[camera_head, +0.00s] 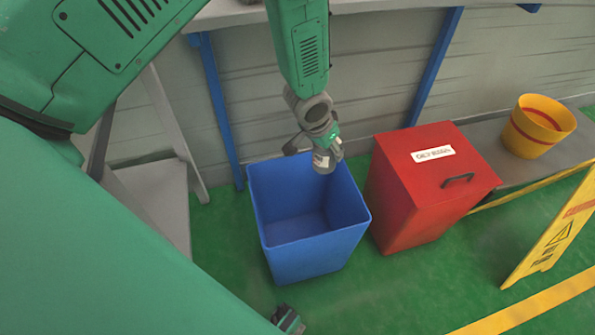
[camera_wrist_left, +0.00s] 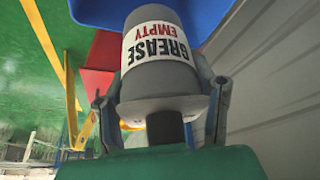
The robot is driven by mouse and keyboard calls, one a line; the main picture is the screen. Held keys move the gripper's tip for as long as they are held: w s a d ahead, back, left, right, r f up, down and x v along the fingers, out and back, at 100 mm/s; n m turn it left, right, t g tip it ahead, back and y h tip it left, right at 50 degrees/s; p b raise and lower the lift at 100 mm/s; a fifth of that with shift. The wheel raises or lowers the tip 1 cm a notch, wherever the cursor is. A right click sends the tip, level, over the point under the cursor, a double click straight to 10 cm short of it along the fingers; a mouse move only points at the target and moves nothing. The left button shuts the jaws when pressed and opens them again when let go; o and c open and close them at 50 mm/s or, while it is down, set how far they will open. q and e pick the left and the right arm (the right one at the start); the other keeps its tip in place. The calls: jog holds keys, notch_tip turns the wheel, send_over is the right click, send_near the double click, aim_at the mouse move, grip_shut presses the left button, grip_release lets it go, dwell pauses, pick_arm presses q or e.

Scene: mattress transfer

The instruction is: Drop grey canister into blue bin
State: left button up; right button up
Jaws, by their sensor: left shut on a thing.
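The grey canister (camera_wrist_left: 160,87) has a white label reading "GREASE EMPTY" and fills the middle of the left wrist view. My left gripper (camera_wrist_left: 163,105) is shut on it, with a finger on each side. In the head view the canister (camera_head: 324,162) hangs from the gripper above the back part of the blue bin (camera_head: 312,258). The blue bin is open, and the visible part of its inside is empty. Part of the blue bin (camera_wrist_left: 205,14) also shows in the wrist view, beyond the canister.
A red lidded box (camera_head: 400,205) with a black handle stands close to the right of the bin. A yellow bucket (camera_head: 540,125) sits on a grey ledge farther right. A yellow warning sign (camera_head: 555,240) stands at the right. Green floor (camera_head: 400,300) is clear in front.

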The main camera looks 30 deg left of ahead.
pick_arm(q)
jog(key=s+a+f+b, duration=0.1)
jog(key=f+b, duration=0.3)
jog(key=f, duration=0.4)
jog(key=s+a+f+b, duration=0.1)
jog(key=a+f+b, duration=0.3)
jog(key=f, duration=0.4)
jog(key=shift+a+f, duration=0.25)
jog(key=shift+f, duration=0.05)
jog(key=o, duration=1.3)
jog(key=shift+a+f, duration=0.1)
jog(key=shift+a, duration=0.1)
jog(key=v, duration=1.2)
jog(key=shift+d, duration=0.2)
pick_arm(e)
notch_tip(320, 180, down, 10)
jog(key=d, duration=0.1)
